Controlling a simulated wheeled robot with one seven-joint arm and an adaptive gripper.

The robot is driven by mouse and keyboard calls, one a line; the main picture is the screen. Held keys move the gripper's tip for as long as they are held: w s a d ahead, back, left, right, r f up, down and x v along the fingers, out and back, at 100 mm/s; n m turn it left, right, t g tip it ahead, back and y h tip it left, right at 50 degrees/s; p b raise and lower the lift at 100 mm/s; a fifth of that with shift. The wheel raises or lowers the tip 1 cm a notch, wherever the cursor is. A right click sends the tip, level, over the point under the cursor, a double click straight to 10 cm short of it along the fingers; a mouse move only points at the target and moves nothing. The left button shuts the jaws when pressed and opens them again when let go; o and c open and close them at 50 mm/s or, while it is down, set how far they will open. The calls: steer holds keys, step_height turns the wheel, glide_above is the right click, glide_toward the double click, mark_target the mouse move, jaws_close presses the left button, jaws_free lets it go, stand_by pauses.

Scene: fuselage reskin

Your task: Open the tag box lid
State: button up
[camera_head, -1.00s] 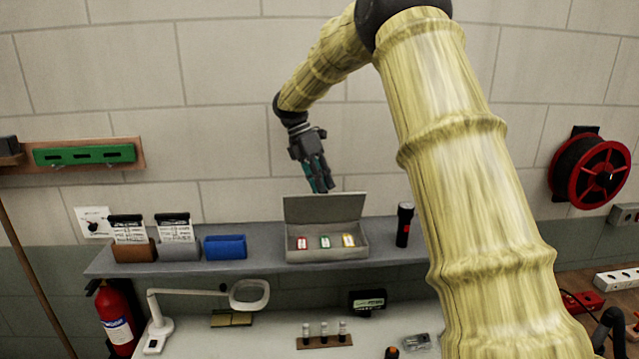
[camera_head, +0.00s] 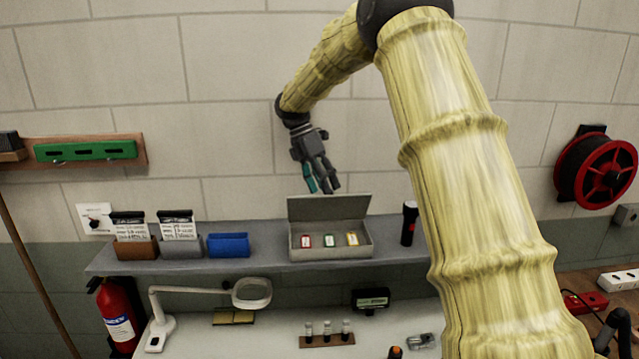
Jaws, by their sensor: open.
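The grey tag box (camera_head: 331,253) sits on the wall shelf, with its lid (camera_head: 328,208) standing up at the back, so the box is open. My gripper (camera_head: 323,190) is open and empty. It points down just above the upper edge of the lid; I cannot tell whether it touches it.
The shelf (camera_head: 270,252) also holds card holders (camera_head: 180,238) and a blue box (camera_head: 228,245) on the left, and a black flashlight (camera_head: 409,222) on the right. Below are a magnifier lamp (camera_head: 250,292) and a vial rack (camera_head: 327,341). A red hose reel (camera_head: 598,171) hangs at right.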

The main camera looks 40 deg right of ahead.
steer(key=shift+d+f, duration=0.3)
steer(key=shift+d, duration=0.15)
step_height(320, 180, up, 11)
steer(key=a, duration=0.1)
steer(key=shift+f, duration=0.2)
stand_by(1.0)
